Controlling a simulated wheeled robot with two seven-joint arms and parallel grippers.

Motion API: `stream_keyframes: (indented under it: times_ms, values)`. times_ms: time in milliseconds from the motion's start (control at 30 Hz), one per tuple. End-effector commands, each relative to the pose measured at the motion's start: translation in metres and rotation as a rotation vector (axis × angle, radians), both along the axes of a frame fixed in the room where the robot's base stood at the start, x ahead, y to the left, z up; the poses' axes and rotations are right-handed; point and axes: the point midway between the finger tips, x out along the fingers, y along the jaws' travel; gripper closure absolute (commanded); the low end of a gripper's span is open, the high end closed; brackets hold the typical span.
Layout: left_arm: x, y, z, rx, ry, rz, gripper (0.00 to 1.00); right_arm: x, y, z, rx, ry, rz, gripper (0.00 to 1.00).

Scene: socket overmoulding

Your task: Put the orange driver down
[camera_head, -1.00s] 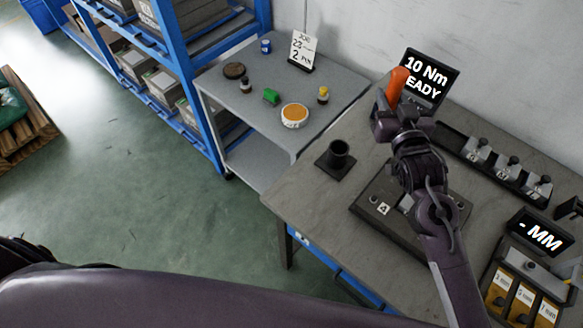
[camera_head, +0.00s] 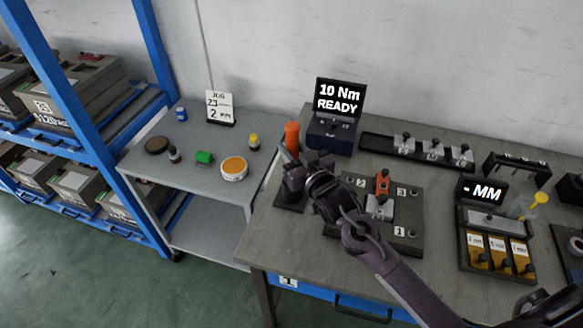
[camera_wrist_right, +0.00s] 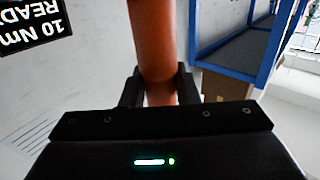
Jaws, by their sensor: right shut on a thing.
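The orange driver (camera_head: 292,139) is upright in my right gripper (camera_head: 297,162), left of the torque display. In the right wrist view its orange handle (camera_wrist_right: 153,40) stands between the two fingers (camera_wrist_right: 160,88), which are shut on it. The dark stand with a cup (camera_head: 290,200) is on the bench behind and below the gripper, mostly hidden by it. The driver's lower end is hidden, so I cannot tell whether it is inside the cup. My left gripper is out of view.
The 10 Nm READY display (camera_head: 339,98) stands close right of the driver. A numbered fixture plate (camera_head: 413,212) with an orange-topped clamp (camera_head: 382,185) lies to the right. A grey side table (camera_head: 190,195) with small items is to the left.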

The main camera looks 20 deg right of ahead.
Motion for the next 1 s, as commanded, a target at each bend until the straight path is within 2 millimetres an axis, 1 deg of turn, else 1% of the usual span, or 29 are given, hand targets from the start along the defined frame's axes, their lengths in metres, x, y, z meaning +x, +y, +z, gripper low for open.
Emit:
stream_keyframes:
  times_ms: [100, 300, 500, 600, 833, 967, 1000]
  values:
    - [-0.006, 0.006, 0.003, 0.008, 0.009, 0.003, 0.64, 0.001, 0.000, -0.019, 0.001, -0.003, -0.001, 1.00]
    - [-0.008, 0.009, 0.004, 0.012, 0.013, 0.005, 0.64, 0.001, 0.000, -0.036, 0.001, -0.005, -0.001, 1.00]
    - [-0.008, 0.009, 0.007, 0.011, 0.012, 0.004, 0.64, 0.001, 0.000, -0.063, 0.001, -0.004, -0.001, 1.00]
    - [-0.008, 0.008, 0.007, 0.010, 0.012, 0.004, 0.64, 0.001, 0.000, -0.070, 0.001, -0.005, 0.000, 1.00]
    - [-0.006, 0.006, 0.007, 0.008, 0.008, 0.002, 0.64, 0.001, 0.000, -0.070, 0.000, -0.007, 0.000, 1.00]
    - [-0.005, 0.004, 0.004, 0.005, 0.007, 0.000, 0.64, 0.001, 0.000, -0.074, 0.000, -0.006, 0.000, 1.00]
    - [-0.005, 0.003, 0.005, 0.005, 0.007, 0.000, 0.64, 0.000, 0.000, -0.075, 0.000, -0.003, 0.000, 0.68]
